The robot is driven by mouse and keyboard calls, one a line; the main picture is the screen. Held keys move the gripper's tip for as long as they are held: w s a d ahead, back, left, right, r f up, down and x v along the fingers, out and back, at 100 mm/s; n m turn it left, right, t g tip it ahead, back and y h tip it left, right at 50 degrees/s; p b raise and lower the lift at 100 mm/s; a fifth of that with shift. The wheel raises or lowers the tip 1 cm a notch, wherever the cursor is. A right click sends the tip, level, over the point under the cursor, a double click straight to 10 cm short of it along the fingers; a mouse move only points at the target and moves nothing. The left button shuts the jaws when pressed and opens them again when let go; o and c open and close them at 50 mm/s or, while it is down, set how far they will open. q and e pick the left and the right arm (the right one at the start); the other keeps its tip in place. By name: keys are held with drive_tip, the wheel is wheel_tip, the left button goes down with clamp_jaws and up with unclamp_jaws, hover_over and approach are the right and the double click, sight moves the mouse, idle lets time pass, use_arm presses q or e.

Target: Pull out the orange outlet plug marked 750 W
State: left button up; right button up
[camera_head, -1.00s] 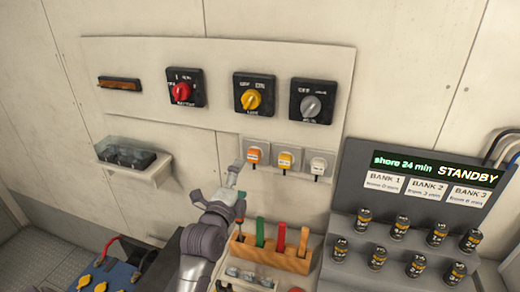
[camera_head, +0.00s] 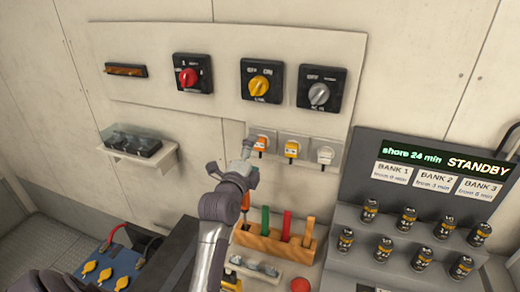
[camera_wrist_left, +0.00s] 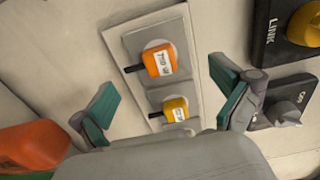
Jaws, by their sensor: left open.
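The orange plug (camera_head: 261,143) sits in the left socket of a row of three on the wall panel. In the left wrist view the orange plug (camera_wrist_left: 159,62) carries a white label, rotated, that seems to read 750 W. The yellow plug (camera_head: 291,149) is beside it, and a white plug (camera_head: 325,156) is in the right socket. My left gripper (camera_head: 247,150) is just left of and in front of the orange plug. In the left wrist view its fingers (camera_wrist_left: 168,106) are wide apart and empty, with the yellow plug (camera_wrist_left: 175,109) showing between them. My right gripper is not in view.
Rotary switches, including a red one (camera_head: 188,75) and a yellow one (camera_head: 260,85), are above the sockets. A wooden tool rack (camera_head: 272,246) stands below. A clear-covered shelf (camera_head: 135,150) is left. A grey console (camera_head: 400,225) with several small cylinders is right.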

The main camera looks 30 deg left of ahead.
sight(259, 147)
use_arm(q)
drive_tip(key=shift+x, duration=2.05)
drive_tip(key=shift+f, duration=0.15)
drive_tip(key=shift+p, duration=0.4)
